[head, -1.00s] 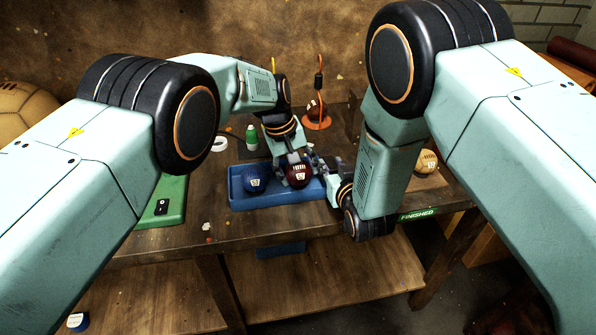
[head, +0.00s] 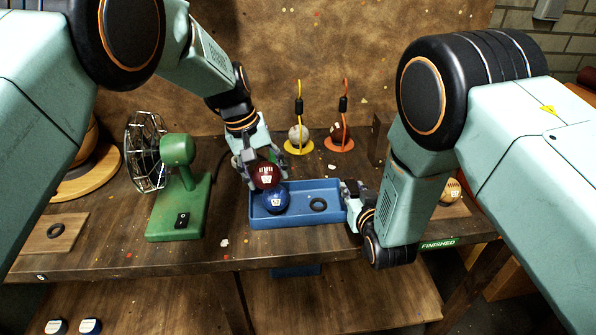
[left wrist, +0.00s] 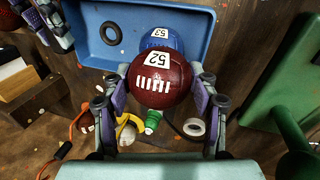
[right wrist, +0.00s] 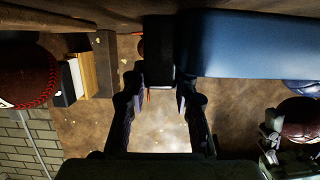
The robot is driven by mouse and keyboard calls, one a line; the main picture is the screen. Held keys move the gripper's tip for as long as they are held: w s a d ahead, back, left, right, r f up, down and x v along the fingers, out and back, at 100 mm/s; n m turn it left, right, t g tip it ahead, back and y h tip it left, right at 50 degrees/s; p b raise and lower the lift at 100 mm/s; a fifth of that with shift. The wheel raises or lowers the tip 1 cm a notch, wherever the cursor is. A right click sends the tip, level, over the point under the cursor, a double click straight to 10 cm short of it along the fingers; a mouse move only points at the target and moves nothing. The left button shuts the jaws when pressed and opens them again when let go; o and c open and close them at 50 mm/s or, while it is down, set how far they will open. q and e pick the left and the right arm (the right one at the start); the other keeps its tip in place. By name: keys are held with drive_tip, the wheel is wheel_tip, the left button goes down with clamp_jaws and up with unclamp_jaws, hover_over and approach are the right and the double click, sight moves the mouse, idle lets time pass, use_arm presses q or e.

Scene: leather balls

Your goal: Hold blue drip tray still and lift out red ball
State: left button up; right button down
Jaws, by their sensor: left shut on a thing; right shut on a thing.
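The dark red ball (head: 265,176), marked 52 in the left wrist view (left wrist: 160,85), is held by my left gripper (head: 258,172). Its fingers are shut on the ball from both sides, and the ball is raised above the left part of the blue drip tray (head: 335,188). A blue ball (head: 276,202), marked 53 in the left wrist view (left wrist: 160,38), sits in the tray below the red ball. A black ring (head: 318,204) lies on the tray floor. My right gripper (head: 352,194) is shut on the tray's right end; the tray also shows in the right wrist view (right wrist: 255,45).
A green fan (head: 178,190) stands left of the tray. Behind it are yellow (head: 298,148) and orange (head: 340,143) stands with balls. A tan ball (head: 451,190) sits right, behind my right arm. The bench's front strip is mostly clear.

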use_arm(q)
drive_tip(key=a, duration=0.6)
drive_tip(key=shift+s, duration=0.35)
use_arm(e)
drive_tip(key=c, duration=1)
unclamp_jaws()
drive_tip(key=v, duration=0.7)
drive_tip(key=shift+s, duration=0.25)
use_arm(q)
drive_tip(key=shift+f, duration=0.1)
